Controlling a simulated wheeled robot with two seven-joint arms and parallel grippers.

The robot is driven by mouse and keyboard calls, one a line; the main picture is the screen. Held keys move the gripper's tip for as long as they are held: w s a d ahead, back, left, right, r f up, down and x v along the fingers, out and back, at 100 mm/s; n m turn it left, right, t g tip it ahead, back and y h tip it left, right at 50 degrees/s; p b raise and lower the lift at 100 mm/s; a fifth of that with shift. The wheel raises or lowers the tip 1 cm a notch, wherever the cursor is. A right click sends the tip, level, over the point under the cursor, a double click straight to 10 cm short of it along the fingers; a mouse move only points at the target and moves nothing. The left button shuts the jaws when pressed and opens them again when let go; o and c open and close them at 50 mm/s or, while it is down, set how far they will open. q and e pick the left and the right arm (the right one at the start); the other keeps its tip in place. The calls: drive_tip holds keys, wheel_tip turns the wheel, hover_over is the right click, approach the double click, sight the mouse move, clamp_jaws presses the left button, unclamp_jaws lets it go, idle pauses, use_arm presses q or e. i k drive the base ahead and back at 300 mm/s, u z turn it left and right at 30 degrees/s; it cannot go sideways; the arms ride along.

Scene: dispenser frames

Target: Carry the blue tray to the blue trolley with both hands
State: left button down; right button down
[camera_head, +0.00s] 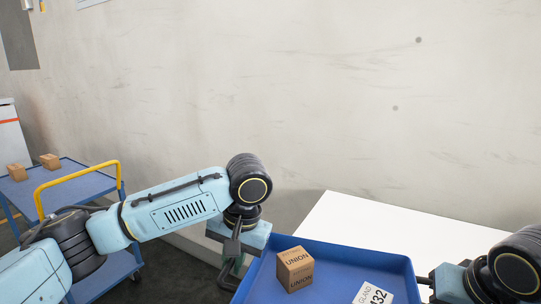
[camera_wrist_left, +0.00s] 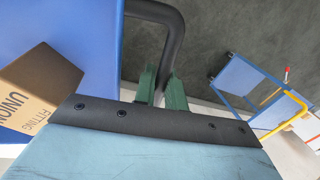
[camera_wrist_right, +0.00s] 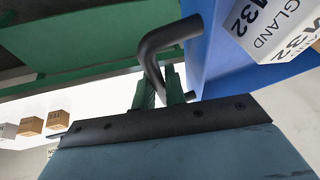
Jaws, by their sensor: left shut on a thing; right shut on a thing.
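The blue tray (camera_head: 336,262) is at the lower middle of the head view, in front of a white table. My right gripper (camera_wrist_right: 160,92) is shut on the handle (camera_wrist_right: 158,45) at the other side. The blue trolley (camera_head: 85,190) with a yellow push bar stands at the left of the head view; it also shows in the left wrist view (camera_wrist_left: 245,80).
Two small brown boxes (camera_head: 49,161) sit on the trolley's top shelf, towards the back. The white table (camera_head: 400,226) lies behind the tray, against a grey wall. Dark floor (camera_head: 168,270) is clear between trolley and tray. Several boxes (camera_wrist_right: 30,126) show in the right wrist view.

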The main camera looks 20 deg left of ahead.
sight(64, 188)
drive_tip(key=u, duration=0.35)
drive_tip(key=k, duration=0.4)
drive_tip(key=u, duration=0.5)
drive_tip(key=i, duration=1.05)
drive_tip(key=u, duration=0.45)
drive_tip(key=i, duration=1.35)
drive_tip(key=u, duration=0.5)
drive_tip(key=i, duration=1.1)
drive_tip(key=u, duration=0.6)
drive_tip(key=i, duration=1.6)
drive_tip(key=u, duration=0.25)
